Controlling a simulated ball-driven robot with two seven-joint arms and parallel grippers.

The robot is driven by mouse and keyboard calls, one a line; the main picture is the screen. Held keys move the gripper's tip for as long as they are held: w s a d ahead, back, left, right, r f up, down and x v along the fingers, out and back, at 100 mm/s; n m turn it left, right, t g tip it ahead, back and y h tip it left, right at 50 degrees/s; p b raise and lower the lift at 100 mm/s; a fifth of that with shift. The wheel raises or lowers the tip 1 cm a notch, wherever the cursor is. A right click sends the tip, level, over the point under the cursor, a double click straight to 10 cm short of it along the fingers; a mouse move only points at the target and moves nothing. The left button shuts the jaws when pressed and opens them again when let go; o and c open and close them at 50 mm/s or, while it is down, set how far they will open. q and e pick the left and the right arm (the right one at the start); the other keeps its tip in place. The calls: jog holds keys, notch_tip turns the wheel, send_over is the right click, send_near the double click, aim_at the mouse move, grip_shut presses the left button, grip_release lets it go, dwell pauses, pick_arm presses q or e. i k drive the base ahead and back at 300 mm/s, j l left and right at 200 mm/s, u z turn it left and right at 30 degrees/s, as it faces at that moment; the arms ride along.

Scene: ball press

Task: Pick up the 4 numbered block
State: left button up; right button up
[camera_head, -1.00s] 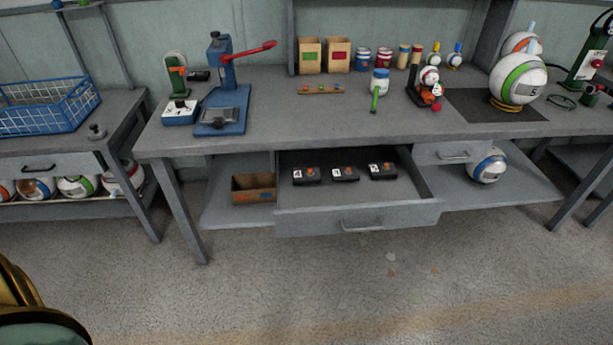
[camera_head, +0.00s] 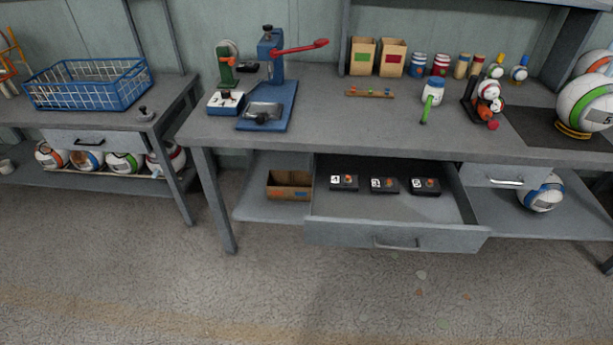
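The labels on the middle block (camera_head: 384,186) and the right block (camera_head: 425,187) are too small to read surely. The blocks stand apart from each other. Neither of my grippers is in view.
A cardboard box (camera_head: 289,186) sits on the shelf left of the drawer. The workbench (camera_head: 330,125) carries a blue press (camera_head: 271,85) with a red lever. A closed drawer (camera_head: 493,176) is at the right. The floor in front is clear.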

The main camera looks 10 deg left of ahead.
aim_at(338, 181)
jog(key=i+l+u, duration=0.3)
jog(key=l, duration=0.25)
jog(key=l+u, duration=0.35)
jog(key=l, duration=0.15)
jog(key=l+u, duration=0.3)
jog(key=l, duration=0.3)
jog(key=i, duration=0.05)
